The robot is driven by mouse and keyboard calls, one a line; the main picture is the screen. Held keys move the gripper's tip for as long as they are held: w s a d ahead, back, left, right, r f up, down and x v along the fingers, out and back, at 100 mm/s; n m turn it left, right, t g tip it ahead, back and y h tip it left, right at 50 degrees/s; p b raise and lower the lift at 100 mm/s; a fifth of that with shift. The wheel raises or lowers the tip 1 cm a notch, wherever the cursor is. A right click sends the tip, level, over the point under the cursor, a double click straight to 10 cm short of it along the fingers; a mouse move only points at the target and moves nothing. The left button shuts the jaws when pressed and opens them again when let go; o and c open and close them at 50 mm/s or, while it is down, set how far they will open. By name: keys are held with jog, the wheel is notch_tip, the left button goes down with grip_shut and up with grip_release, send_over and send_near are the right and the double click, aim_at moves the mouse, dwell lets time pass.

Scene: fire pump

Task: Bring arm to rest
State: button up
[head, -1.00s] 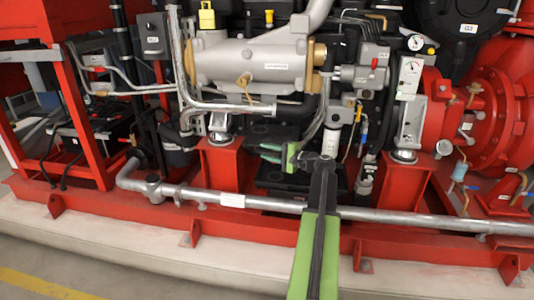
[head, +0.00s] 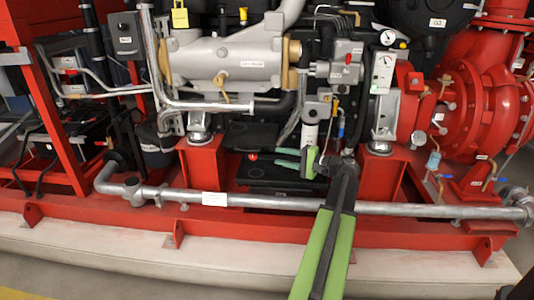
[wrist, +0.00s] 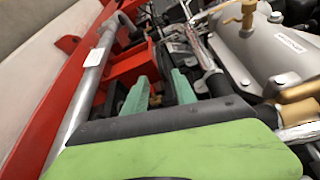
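My arm, with green and black links, reaches up from the bottom of the head view. My gripper (head: 276,158) points left in front of the dark lower part of the engine. Its two green fingers also show in the wrist view (wrist: 156,88), with a gap between them and nothing held. A small red round knob (head: 252,157) shows just left of the fingertips in the head view. I cannot tell how far it is from them. The green and black arm link hides the lower part of the wrist view.
A grey horizontal pipe (head: 270,201) runs along the red base frame (head: 130,222) below the gripper. A silver cylinder (head: 235,62) is above. A red pump housing (head: 480,110) is at right. The pale plinth (head: 130,262) and floor in front look clear.

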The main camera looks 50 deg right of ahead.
jog(key=shift+s+d+r, duration=0.1)
jog(key=shift+s+d, duration=0.05)
jog(key=shift+s, duration=0.75)
